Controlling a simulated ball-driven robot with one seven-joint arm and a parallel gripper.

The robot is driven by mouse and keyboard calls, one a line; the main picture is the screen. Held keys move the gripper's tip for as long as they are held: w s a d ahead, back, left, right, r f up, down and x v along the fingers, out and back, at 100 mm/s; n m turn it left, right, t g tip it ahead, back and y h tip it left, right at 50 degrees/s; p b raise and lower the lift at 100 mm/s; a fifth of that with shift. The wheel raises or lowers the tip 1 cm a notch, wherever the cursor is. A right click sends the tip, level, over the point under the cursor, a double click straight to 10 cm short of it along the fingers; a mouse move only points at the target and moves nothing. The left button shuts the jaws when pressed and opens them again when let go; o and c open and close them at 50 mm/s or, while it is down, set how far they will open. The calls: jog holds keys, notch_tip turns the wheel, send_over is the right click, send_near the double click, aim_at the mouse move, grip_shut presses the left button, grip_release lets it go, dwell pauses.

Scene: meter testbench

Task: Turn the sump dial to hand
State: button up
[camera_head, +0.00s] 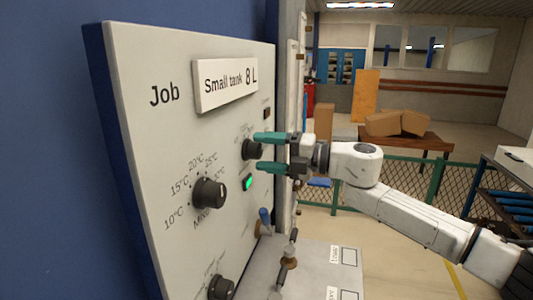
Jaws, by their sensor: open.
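A white upright panel (140,120) carries several black dials. A small black dial (249,150) sits near its right edge; its label is too small to read, so I cannot tell for certain that it is the sump dial. My gripper (259,152) comes from the right with its two teal fingers open, one above and one below this dial's level. The fingertips are close to the dial; I cannot tell whether they touch it. A larger dial (210,193) with temperature marks is left of it, and another dial (221,287) is at the bottom.
A green lit switch (247,183) is just below the lower finger. A sign reading "Small tank 8 L" (226,85) is above. A grey bench top (318,265) with a blue-handled valve (265,220) and pipe fittings lies below. A mesh fence (400,172) stands behind my arm.

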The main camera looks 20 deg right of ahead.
jog(key=b+v, duration=0.3)
jog(key=v, duration=0.7)
jog(key=shift+s+d, duration=0.15)
jog(key=shift+d, duration=0.05)
